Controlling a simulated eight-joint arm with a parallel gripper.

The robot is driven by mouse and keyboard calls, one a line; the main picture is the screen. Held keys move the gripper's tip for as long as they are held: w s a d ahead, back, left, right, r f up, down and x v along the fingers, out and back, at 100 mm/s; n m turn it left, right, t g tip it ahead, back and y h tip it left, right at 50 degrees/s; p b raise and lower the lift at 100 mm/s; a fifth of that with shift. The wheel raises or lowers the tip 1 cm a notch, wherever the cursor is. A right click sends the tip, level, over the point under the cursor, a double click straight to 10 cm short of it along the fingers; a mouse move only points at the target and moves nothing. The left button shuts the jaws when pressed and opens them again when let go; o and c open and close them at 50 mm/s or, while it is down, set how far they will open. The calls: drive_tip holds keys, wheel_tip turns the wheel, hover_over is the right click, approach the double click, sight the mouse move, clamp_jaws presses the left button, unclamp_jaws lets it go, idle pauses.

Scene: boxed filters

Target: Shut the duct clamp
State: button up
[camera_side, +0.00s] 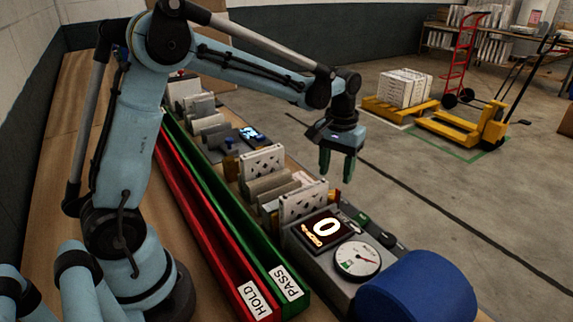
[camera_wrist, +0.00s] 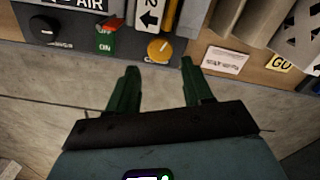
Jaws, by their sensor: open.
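My gripper (camera_side: 337,172) hangs over the right side of the bench in the side view, fingers pointing down. In the wrist view its two dark green fingers (camera_wrist: 160,68) are apart with nothing between them. Just beyond the fingertips is a yellow-orange knob (camera_wrist: 159,49) on the edge of a dark panel. A red lever (camera_wrist: 113,25) lies by a green plate marked OFF and ON, left of the knob. I cannot tell which part is the duct clamp. The side view shows a grey instrument unit (camera_side: 314,254), with a large blue cylinder (camera_side: 420,290) at its near end.
A black knob (camera_wrist: 42,29) sits at the panel's left. White boxed filters (camera_side: 262,160) stand along the bench beside the green PASS trough (camera_side: 284,280) and red HOLD trough (camera_side: 253,298). A round gauge (camera_side: 357,260) tops the unit. Right of the bench is open floor.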

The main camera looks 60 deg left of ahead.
sight(333, 194)
drive_tip(key=shift+f, duration=3.1)
drive_tip(key=c, duration=0.8)
drive_tip(key=shift+m, duration=0.3)
drive_tip(key=m, duration=0.3)
drive_tip(key=shift+m, duration=2.6)
